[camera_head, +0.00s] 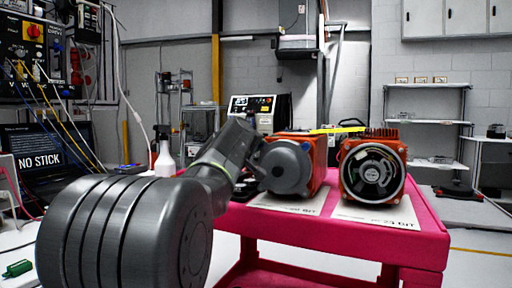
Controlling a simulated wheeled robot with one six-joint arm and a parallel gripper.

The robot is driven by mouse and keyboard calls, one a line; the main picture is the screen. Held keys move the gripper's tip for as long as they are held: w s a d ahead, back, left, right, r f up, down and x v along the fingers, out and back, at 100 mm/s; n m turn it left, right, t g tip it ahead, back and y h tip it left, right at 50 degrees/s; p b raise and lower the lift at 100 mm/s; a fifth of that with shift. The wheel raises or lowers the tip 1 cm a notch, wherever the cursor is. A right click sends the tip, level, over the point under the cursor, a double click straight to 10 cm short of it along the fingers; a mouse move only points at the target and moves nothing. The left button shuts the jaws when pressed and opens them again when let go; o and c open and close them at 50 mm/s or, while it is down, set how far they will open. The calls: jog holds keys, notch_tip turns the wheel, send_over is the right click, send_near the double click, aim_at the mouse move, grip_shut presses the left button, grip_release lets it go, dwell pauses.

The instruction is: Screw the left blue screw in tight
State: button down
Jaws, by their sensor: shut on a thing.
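Two orange servo motors stand on the pink cart. The left motor (318,162) has a round grey end cap (286,167) facing me. The right motor (372,170) has an open round end with wiring inside. My arm reaches from the lower left, and my gripper (247,182) is at the left edge of the grey cap. It is small, dark and partly hidden by my arm link. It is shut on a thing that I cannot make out.
The pink cart (423,228) has white sheets under the motors. A yellow strip (337,130) shows by the motor tops. A white spray bottle (165,160) stands behind my arm. Grey shelves (430,122) stand at the right. The cart's front right corner is clear.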

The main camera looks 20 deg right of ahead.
jog(key=shift+f, duration=0.25)
jog(key=c, duration=1.4)
grip_release()
jog(key=shift+o, duration=0.5)
jog(key=shift+r, duration=0.15)
jog(key=shift+s+a, duration=0.1)
